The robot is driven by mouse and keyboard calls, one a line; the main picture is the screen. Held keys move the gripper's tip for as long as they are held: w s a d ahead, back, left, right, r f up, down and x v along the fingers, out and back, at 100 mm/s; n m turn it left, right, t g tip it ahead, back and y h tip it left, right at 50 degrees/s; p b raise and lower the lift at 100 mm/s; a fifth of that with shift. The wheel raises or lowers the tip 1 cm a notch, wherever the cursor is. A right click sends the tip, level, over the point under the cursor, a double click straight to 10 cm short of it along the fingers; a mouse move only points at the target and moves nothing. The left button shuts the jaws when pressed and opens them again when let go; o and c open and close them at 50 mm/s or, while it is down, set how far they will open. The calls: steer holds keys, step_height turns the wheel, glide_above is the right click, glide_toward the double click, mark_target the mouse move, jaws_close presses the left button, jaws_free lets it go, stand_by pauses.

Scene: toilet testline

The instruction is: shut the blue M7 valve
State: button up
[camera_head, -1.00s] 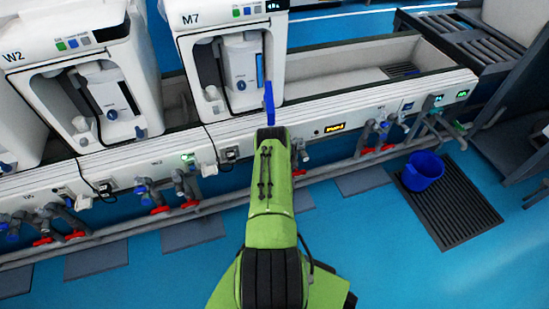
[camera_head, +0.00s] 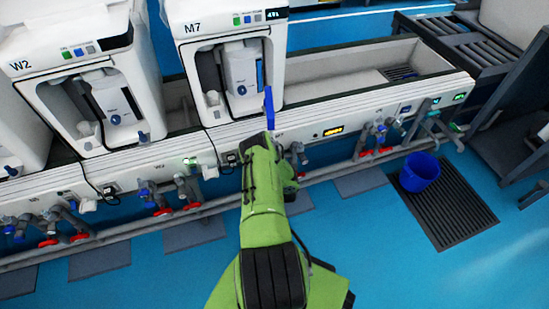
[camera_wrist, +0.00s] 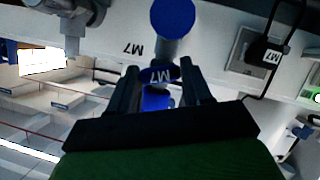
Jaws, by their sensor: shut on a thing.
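The handle's lower part is partly hidden between the fingers. In the head view my green arm covers the valve and my fingers. The white M7 machine (camera_head: 205,55) stands above, behind the arm's end.
A white panel (camera_head: 350,120) with pipes and other red and blue valves runs along the bench. A thin blue upright piece (camera_head: 269,106) stands just beyond my arm. A blue bucket (camera_head: 419,172) stands on a dark floor grate (camera_head: 455,215) at right. A cable hangs beside the valve in the wrist view.

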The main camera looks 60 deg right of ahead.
steer(key=shift+s+m+t+y+p, duration=0.1)
steer(key=shift+m+t+y+p, duration=0.65)
steer(key=shift+m+p, duration=0.85)
steer(key=o, duration=0.8)
steer(key=p+v, duration=0.4)
steer(key=v, duration=1.1)
steer(key=shift+s+a+r, duration=0.15)
steer(key=shift+s+r, duration=0.05)
steer(key=shift+r, duration=0.05)
